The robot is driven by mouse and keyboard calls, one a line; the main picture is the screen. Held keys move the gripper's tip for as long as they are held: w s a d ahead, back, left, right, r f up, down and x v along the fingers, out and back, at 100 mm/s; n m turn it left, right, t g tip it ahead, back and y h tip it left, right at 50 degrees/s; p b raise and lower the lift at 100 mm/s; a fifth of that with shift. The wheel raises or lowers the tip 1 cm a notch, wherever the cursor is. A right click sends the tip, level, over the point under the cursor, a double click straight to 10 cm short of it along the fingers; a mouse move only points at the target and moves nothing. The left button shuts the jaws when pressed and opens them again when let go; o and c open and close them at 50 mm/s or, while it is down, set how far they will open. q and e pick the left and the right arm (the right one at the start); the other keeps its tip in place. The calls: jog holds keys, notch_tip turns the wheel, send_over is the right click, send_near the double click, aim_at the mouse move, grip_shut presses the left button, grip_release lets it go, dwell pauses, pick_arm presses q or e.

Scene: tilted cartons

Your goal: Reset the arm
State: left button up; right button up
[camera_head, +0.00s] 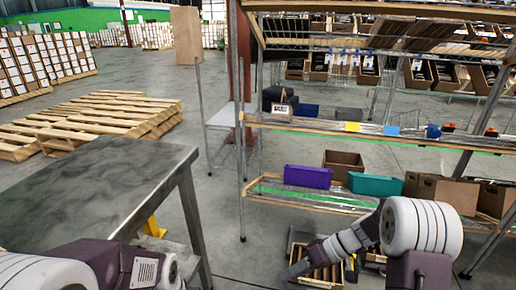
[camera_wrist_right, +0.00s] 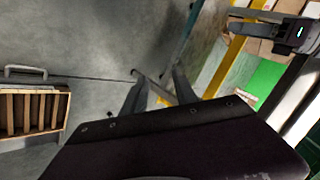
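My right arm comes in from the right in the head view and reaches down and left, low in front of the shelf rack. Its gripper (camera_head: 291,271) is small there, over or beside a slatted wooden crate (camera_head: 322,276). In the right wrist view, the two dark fingers of the right gripper (camera_wrist_right: 158,88) stand apart with nothing between them.
A grey metal table (camera_head: 95,190) fills the left. The shelf rack (camera_head: 243,160) holds a purple bin (camera_head: 308,177), a teal bin (camera_head: 375,185) and cartons. Wooden pallets (camera_head: 95,120) lie behind the table. Floor between table and rack is clear.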

jog(key=s+r+h+p, duration=0.1)
jog(key=s+r+h, duration=0.4)
jog(key=s, duration=0.4)
jog(key=s+d+f+m+t+h, duration=0.1)
jog(key=s+d+f+m+h, duration=0.35)
jog(key=d, duration=0.35)
notch_tip(320, 180, up, 39)
jog(key=w+m+p, duration=0.1)
jog(key=p, duration=3.7)
jog(key=shift+a+y, duration=0.2)
jog(key=shift+y, duration=0.15)
jog(key=shift+w+r, duration=0.1)
